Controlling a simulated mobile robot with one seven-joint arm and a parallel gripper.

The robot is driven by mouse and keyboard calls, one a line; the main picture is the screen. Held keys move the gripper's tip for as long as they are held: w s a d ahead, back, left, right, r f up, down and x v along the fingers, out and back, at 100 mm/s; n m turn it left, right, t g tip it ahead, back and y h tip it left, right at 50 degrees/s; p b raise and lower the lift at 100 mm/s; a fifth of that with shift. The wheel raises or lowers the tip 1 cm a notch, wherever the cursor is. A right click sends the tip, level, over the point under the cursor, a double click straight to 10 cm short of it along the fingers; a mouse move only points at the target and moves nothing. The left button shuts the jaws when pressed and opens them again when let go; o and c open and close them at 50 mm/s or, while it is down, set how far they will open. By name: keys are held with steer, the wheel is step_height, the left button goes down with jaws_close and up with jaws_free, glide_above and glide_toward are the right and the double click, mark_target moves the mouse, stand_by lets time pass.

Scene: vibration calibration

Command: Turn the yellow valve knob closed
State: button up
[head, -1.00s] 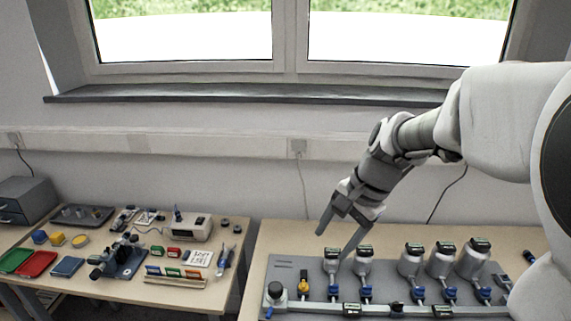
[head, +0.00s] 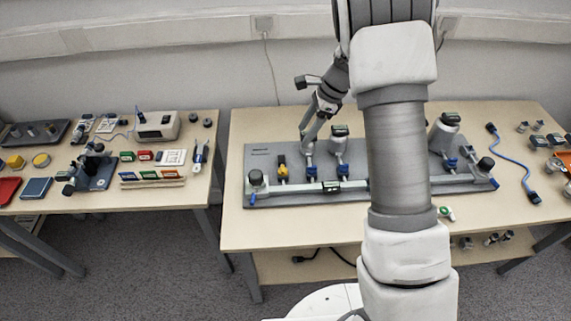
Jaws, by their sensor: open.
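The yellow valve knob (head: 282,168) is small and stands at the left of the grey manifold board (head: 400,196), between a black-topped fitting (head: 256,179) and the leftmost blue-handled valve (head: 311,171). My gripper (head: 307,143) points down just right of and behind the yellow knob, over the place of the leftmost canister, which it largely hides. Its fingers look apart and hold nothing I can see. It does not appear to touch the yellow knob. The knob's exact angle is too small to read.
A second canister (head: 340,142) stands close right of my gripper, and another (head: 444,131) stands further right. My arm hides the board's middle. A blue cable (head: 511,160) lies right of the board. A separate left table (head: 90,199) holds tools and trays.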

mark_target(283, 168)
steer(key=b+x, duration=0.1)
steer(key=x, duration=1.4)
steer(key=shift+f, duration=0.1)
steer(key=shift+c, duration=0.2)
jaws_close()
